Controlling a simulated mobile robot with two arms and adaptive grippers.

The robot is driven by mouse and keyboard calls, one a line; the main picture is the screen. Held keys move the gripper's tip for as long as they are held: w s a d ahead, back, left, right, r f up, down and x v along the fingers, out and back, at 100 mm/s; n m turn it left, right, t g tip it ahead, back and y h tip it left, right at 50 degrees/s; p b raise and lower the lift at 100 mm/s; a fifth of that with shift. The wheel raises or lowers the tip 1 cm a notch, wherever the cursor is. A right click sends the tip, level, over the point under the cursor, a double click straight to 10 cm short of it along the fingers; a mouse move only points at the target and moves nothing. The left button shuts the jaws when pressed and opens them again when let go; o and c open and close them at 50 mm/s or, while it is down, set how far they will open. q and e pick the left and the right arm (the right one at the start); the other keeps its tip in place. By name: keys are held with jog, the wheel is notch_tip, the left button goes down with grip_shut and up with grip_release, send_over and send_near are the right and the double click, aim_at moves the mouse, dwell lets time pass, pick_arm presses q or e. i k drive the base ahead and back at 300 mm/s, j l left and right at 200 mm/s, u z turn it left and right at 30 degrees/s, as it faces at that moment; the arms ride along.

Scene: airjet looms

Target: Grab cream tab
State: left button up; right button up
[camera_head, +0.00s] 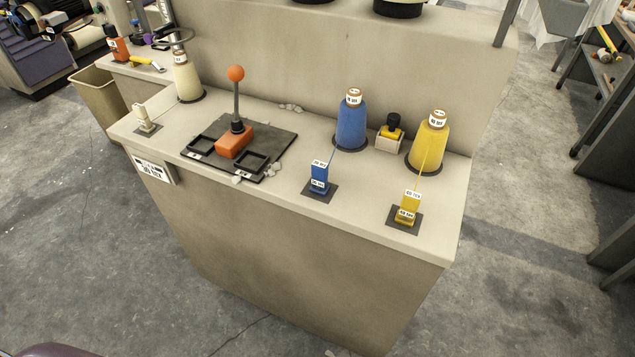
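A small cream tab (142,116) stands upright on a dark square pad (148,129) at the left end of the counter, near its front edge. A cream yarn cone (188,80) with a white label stands behind it and to the right. A blue tab (319,178) and a yellow tab (409,207) stand on similar dark pads further right along the front of the counter. Neither of my grippers shows in the head view.
The beige counter (365,215) also holds an orange-knobbed lever (237,100) on a dark plate, a blue cone (351,123), a yellow cone (428,144) and a small yellow-and-black item (390,134). A tan bin (98,100) stands left. Grey floor lies open in front.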

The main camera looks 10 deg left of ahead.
aim_at(140, 111)
jog(key=u, duration=1.3)
